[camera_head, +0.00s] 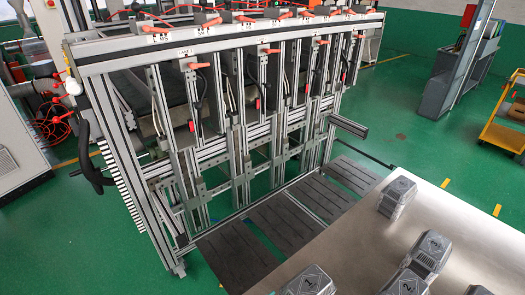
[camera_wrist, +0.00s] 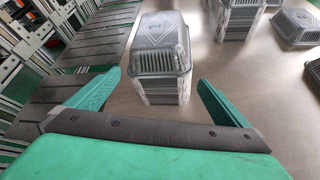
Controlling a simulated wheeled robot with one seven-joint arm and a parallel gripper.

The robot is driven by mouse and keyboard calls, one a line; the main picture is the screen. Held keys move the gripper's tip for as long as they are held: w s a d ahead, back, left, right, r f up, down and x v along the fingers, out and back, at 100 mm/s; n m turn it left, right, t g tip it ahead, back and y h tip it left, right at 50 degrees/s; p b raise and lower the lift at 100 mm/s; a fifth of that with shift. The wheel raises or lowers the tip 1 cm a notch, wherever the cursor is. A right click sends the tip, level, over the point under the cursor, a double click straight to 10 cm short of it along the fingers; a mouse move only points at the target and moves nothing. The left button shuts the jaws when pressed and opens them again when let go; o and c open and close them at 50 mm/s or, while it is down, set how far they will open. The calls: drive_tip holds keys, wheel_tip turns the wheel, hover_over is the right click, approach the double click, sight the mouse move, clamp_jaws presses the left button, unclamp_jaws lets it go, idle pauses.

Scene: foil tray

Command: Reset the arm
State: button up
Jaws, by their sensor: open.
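My gripper (camera_wrist: 159,79) shows in the wrist view with its two green fingers wide apart. It holds nothing. A stack of silver foil trays (camera_wrist: 161,62) with a clear domed cover on top stands in the picture between the fingertips, with a gap on either side. I cannot tell how far it reaches in between them. My arm and gripper are not in the head view. There, the metal table (camera_head: 345,235) bears several foil tray stacks, one at the back (camera_head: 398,196), one in the middle (camera_head: 428,254) and one at the front edge (camera_head: 312,281).
A tall aluminium frame rack (camera_head: 225,150) with orange-handled clamps stands left of the table. Dark slatted plates (camera_head: 285,222) lie between them. More stacks (camera_wrist: 236,18) and a separate tray (camera_wrist: 293,30) are at the right in the wrist view. A yellow cart (camera_head: 507,115) stands far right.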

drive_tip(key=s+a+f+m+t+y, duration=0.1)
drive_tip(key=s+a+m+y, duration=0.2)
drive_tip(key=s+m, duration=0.3)
drive_tip(key=s+a+m+t+y, duration=0.1)
drive_tip(key=s+a+m+y, duration=0.2)
drive_tip(key=s, duration=0.5)
drive_tip(key=s+r+m+t+y, duration=0.1)
drive_tip(key=s+r+m+t, duration=0.1)
drive_tip(key=s+r+m, duration=0.3)
drive_tip(key=s+r+m+t+y, duration=0.1)
drive_tip(key=s+r+m+t, duration=0.1)
drive_tip(key=s+r+m, duration=0.4)
wheel_tip(320, 180, up, 6)
drive_tip(key=m, duration=0.3)
drive_tip(key=shift+s+a+m, duration=0.15)
drive_tip(key=shift+s+m, duration=0.15)
drive_tip(key=shift+m, duration=0.1)
drive_tip(key=shift+c, duration=0.6)
